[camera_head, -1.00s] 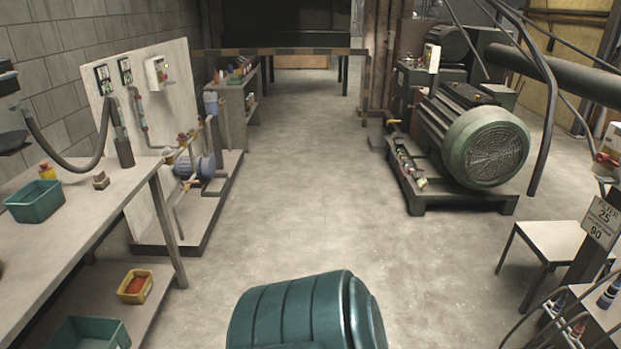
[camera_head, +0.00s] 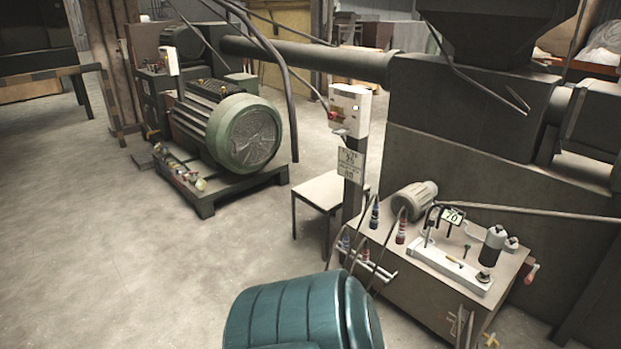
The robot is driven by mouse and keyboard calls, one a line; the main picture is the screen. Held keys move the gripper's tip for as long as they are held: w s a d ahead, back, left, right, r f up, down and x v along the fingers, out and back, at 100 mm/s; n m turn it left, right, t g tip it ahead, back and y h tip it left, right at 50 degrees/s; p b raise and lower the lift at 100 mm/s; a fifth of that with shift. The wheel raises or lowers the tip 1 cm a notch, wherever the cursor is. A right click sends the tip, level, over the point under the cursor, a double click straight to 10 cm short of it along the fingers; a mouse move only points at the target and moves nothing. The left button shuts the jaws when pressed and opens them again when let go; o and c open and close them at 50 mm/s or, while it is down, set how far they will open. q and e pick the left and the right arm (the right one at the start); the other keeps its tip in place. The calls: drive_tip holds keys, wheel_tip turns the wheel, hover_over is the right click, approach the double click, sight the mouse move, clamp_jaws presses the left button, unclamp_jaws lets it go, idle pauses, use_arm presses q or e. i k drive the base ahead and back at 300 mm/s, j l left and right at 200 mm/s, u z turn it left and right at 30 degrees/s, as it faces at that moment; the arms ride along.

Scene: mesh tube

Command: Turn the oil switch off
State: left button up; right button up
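A white control box (camera_head: 349,110) with a red knob (camera_head: 333,115) stands on a dark post right of centre. A sign (camera_head: 350,165) hangs on the post below it. A smaller white box (camera_head: 168,61) stands beside the green motor (camera_head: 243,135) at the left. I cannot tell which of these is the oil switch, or what position it is in. Neither of my grippers is in view.
A dark bench (camera_head: 423,297) with a small grey motor (camera_head: 415,198), hoses and fittings stands at the right. A small stool-like table (camera_head: 317,190) is beside the post. Large dark machinery (camera_head: 440,175) fills the right background. The floor (camera_head: 110,235) at left is open.

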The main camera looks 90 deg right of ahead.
sight(332, 115)
drive_tip(key=z, duration=3.35)
